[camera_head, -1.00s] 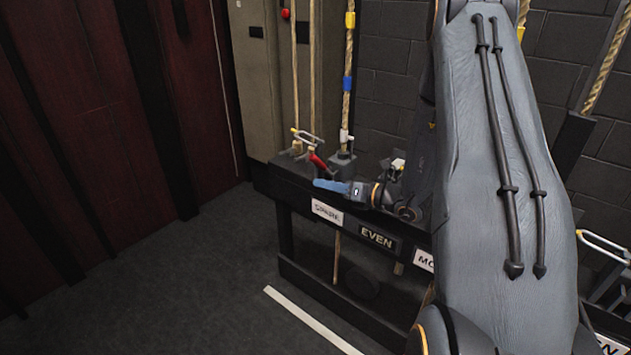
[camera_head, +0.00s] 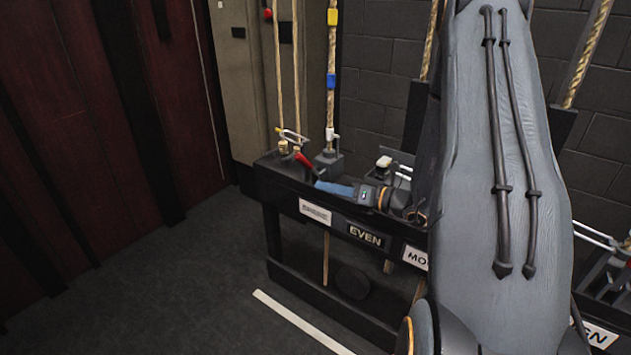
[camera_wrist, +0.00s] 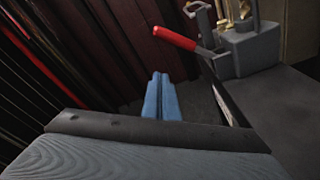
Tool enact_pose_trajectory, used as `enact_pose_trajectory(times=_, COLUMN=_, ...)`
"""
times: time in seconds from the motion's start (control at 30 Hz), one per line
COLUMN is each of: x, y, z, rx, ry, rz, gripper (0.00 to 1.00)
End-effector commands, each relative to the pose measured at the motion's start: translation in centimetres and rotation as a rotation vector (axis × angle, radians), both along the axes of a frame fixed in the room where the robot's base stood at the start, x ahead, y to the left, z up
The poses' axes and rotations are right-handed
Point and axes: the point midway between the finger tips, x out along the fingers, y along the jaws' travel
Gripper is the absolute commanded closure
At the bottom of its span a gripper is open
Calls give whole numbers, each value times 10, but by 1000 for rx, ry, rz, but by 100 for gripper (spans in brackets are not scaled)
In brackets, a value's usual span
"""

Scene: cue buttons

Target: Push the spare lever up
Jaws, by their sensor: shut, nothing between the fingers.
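The spare lever has a red handle (camera_head: 304,161) on a grey metal base at the left end of the black rail. The handle slants down toward the front, and it also shows in the wrist view (camera_wrist: 175,38). My gripper (camera_head: 318,185) has blue fingers pressed together with nothing between them. In the head view its tips are just below and right of the handle's lower end. In the wrist view the fingertips (camera_wrist: 160,78) are below the handle's free end, with a visible gap in the picture. I cannot tell whether they touch.
A white label (camera_head: 315,211), blurred now, is on the rail front below the lever. An "EVEN" plate (camera_head: 366,236) is right of it. Ropes (camera_head: 331,100) rise behind the rail by a brick wall. Open floor (camera_head: 170,270) lies left. My arm hides much of the right.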

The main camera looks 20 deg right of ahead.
Motion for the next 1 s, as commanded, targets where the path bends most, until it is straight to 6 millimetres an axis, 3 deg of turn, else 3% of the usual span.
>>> enact_pose_trajectory(times=0.2, x=4, y=15, z=-16, rx=135, ry=-21, rz=-71, gripper=100)
enact_pose_trajectory(times=0.5, x=2, y=24, z=-24, rx=276, ry=-53, rz=-160, gripper=100)
enact_pose_trajectory(times=1.0, x=0, y=25, z=-22, rx=306, ry=-60, rz=-181, gripper=100)
